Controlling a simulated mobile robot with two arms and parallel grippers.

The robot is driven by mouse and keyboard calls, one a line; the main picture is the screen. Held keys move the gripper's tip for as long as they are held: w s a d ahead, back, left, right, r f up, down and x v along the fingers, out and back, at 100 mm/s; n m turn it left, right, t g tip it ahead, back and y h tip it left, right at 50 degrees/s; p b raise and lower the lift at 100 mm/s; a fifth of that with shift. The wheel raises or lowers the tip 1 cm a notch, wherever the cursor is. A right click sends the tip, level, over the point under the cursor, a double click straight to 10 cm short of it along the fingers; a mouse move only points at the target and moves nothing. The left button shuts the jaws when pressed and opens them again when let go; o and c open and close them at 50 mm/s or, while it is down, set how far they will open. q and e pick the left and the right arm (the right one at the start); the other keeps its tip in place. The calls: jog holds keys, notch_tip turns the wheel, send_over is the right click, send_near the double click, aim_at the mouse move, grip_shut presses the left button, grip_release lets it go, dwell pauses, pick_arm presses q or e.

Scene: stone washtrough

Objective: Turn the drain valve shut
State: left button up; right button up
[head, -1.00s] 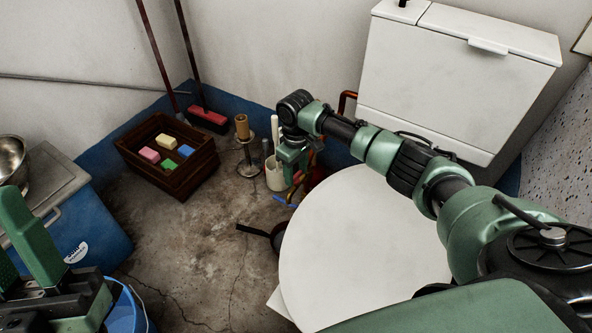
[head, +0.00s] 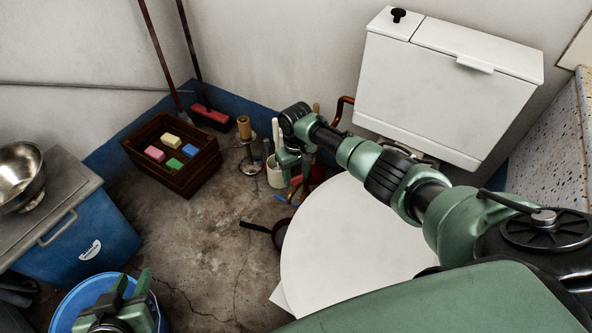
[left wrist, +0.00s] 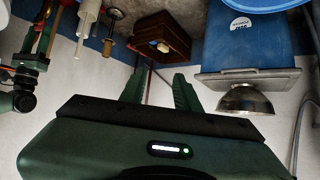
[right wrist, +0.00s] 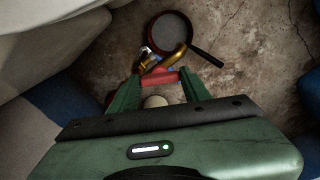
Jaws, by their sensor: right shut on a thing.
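My right gripper (head: 290,178) reaches down at the end of its arm, behind the white round surface. In the right wrist view its fingers (right wrist: 160,88) are shut on a red bar-like handle (right wrist: 158,79), which I take for the drain valve's handle. A curved brass-coloured part (right wrist: 170,60) lies just beyond it. In the head view the arm and gripper hide most of the valve, so its turn angle cannot be told. My left gripper (head: 132,284) is open and empty above a blue bucket (head: 68,308); its spread fingers show in the left wrist view (left wrist: 158,88).
A dark pan (right wrist: 171,35) lies on the floor near the right gripper. A wooden crate with coloured blocks (head: 181,181), a candle stand (head: 247,150) and a white pot (head: 275,178) stand behind. A blue cooler (head: 85,235) carries a metal bowl (head: 20,175). Central floor is clear.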

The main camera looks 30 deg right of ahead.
jog(key=shift+r+m+p, duration=0.15)
jog(key=shift+m+p, duration=1.15)
jog(key=shift+m, duration=0.1)
jog(key=shift+m+p, duration=0.55)
jog(key=shift+m, duration=0.15)
pick_arm(q)
jog(key=s+a+f+g+y+p, duration=0.1)
jog(key=s+a+f+g, duration=0.1)
jog(key=s+g, duration=0.3)
jog(key=s+a+f+g+y, duration=0.1)
jog(key=s+a+f+g, duration=0.1)
jog(key=s, duration=0.5)
pick_arm(e)
jog(key=shift+a+m, duration=0.1)
jog(key=shift+m, duration=0.9)
jog(key=shift+m+p, duration=0.4)
jog(key=shift+m, duration=0.8)
pick_arm(q)
jog(key=s+x, duration=0.1)
jog(key=x, duration=0.5)
jog(key=shift+d+f+p, duration=0.15)
jog(key=shift+f+p, duration=0.2)
jog(key=shift+f, duration=0.2)
pick_arm(e)
jog(key=shift+m, duration=1.6)
pick_arm(q)
jog(key=shift+w+f, duration=0.1)
pick_arm(e)
jog(key=o, duration=1.4)
jog(key=shift+c, duration=0.2)
